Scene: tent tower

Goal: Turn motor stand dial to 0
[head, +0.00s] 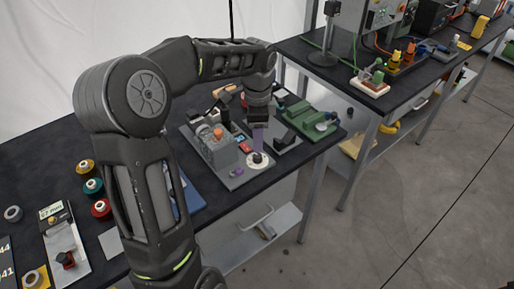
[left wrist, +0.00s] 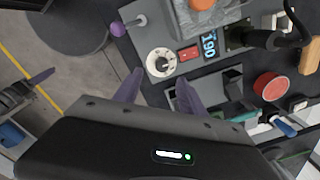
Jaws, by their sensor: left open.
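The motor stand (head: 222,150) is a grey unit near the table's front edge. Its dial (head: 257,160) is a round white plate with a dark knob, and it also shows in the left wrist view (left wrist: 161,62). Beside the dial are a red switch (left wrist: 188,53) and a small lit display (left wrist: 209,45), whose digits look like 190. My left gripper (head: 258,142) is open, with purple fingers above and close to the dial; the left wrist view shows both fingers (left wrist: 160,90) apart and empty. What seems to be my right gripper (left wrist: 45,88) is partly visible at the left edge.
A purple ball knob (left wrist: 117,29) stands beside the dial. Coloured spools (head: 93,187) stand at left. A second bench (head: 350,95) is beyond a gap.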

